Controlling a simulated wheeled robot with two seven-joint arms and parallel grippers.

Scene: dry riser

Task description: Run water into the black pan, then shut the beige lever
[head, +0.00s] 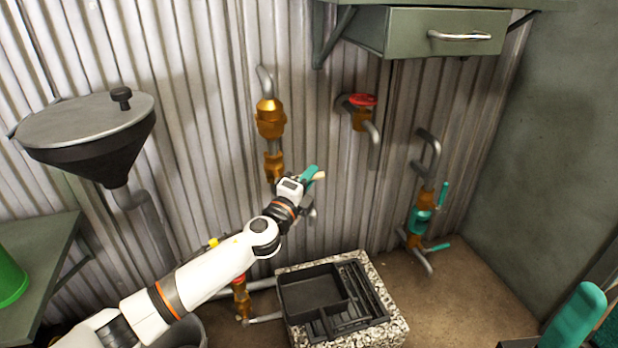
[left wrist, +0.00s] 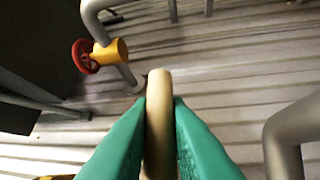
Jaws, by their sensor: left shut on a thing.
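The beige lever (head: 319,176) is near the wall pipes in the head view and fills the middle of the left wrist view (left wrist: 159,110). My left gripper (head: 309,174) is shut on it, with a teal finger on each side. The lever's base and valve body are mostly hidden behind the gripper. A grey spout (head: 312,213) shows just below the gripper, above the pan. I see no water stream. Teal fingers of my right gripper (head: 594,318) show at the bottom right, partly cut off.
A red-wheel valve (head: 362,101) is on the wall to the upper right. A teal-handled valve (head: 420,220) stands further right. A brass fitting (head: 270,118) is above my left gripper. A lidded funnel (head: 85,125) is at left. A green drawer (head: 445,33) juts out above.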

